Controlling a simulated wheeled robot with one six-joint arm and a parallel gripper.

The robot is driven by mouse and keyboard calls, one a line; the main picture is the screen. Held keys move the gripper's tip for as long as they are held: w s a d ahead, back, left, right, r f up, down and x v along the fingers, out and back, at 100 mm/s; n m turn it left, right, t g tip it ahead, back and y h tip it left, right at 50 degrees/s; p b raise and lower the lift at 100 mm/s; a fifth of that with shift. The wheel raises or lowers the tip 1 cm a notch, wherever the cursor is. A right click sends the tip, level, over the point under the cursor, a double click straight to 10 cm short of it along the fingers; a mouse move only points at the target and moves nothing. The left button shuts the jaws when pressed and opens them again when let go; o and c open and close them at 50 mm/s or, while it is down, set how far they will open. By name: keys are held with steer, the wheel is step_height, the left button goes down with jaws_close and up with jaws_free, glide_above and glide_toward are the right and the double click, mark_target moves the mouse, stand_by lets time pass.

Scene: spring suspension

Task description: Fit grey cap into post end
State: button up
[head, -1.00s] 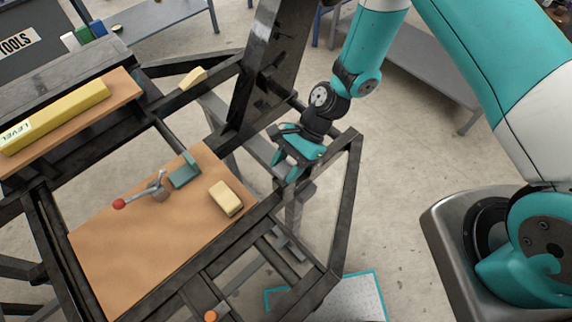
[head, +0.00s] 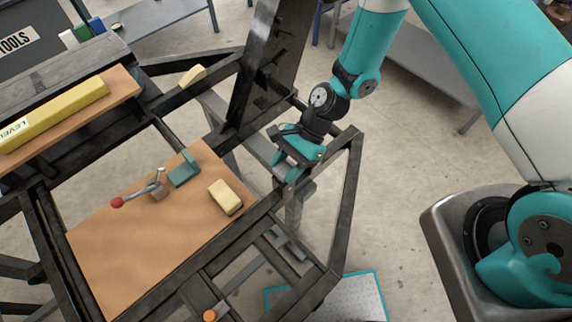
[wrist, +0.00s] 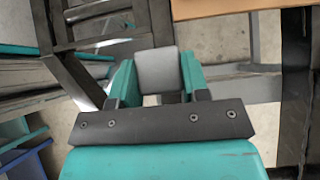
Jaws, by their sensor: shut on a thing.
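My gripper (head: 285,172) is over the right end of the dark frame in the head view, pointing down. In the wrist view its two teal fingers are shut on the grey cap (wrist: 157,70), a plain grey block between them. In the head view the cap is hard to make out behind the fingers. A grey upright post (head: 293,212) stands just below the gripper, inside the black frame corner. Its end is mostly hidden by the gripper. I cannot tell whether the cap touches the post.
A brown board (head: 130,240) left of the gripper carries a yellow block (head: 225,197) and a toggle clamp (head: 157,187) with a red knob. A dark slanted beam (head: 255,75) rises close behind the gripper. A yellow level (head: 55,112) lies on a shelf at left.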

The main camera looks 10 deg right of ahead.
steer(key=shift+f, duration=0.3)
steer(key=o, duration=1.1)
steer(key=b+v, duration=0.4)
steer(key=v, duration=1.3)
steer(key=shift+w+d+r, duration=0.1)
steer(key=shift+d, duration=0.05)
steer(key=s+r+n+t+h+b, duration=0.1)
steer(key=s+r+n, duration=0.3)
steer(key=s+n, duration=0.1)
steer(key=s+r+n+t+h+b, duration=0.1)
steer(key=s+r+n+t, duration=0.1)
steer(key=s+r+n, duration=0.3)
steer(key=s+r+n+t+h+b, duration=0.1)
steer(key=s+r+n, duration=0.4)
steer(key=s+n, duration=0.2)
steer(key=shift+s+a+r+n+t+b, duration=0.1)
steer(key=shift+s+a+n+t+b, duration=0.1)
steer(key=shift+a+n+t+b, duration=0.35)
